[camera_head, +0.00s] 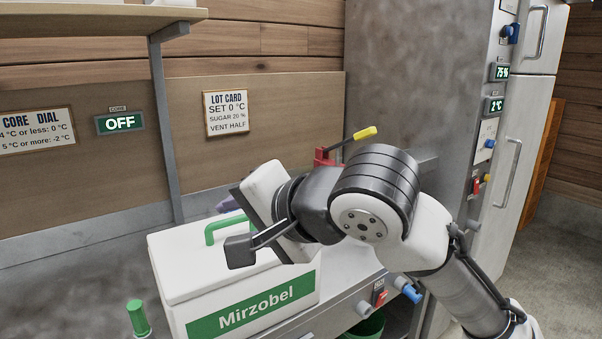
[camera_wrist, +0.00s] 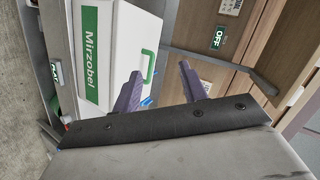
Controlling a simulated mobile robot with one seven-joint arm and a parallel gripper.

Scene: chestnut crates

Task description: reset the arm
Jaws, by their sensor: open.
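My arm reaches in from the lower right of the head view, bent at a black joint. My gripper (camera_head: 236,228) is above the white lidded box and to the left of that joint. The white box (camera_head: 172,264) has a green handle and a green "Mirzobel" label. It also shows in the wrist view (camera_wrist: 118,30), beside the fingers.
A tall grey cabinet (camera_head: 418,60) with displays and knobs stands behind my arm. A yellow-ended lever (camera_head: 364,133) is close to my arm. A shelf (camera_head: 90,30) hangs at upper left. A green-capped item (camera_head: 137,316) stands before the box. Floor (camera_head: 555,255) is open at right.

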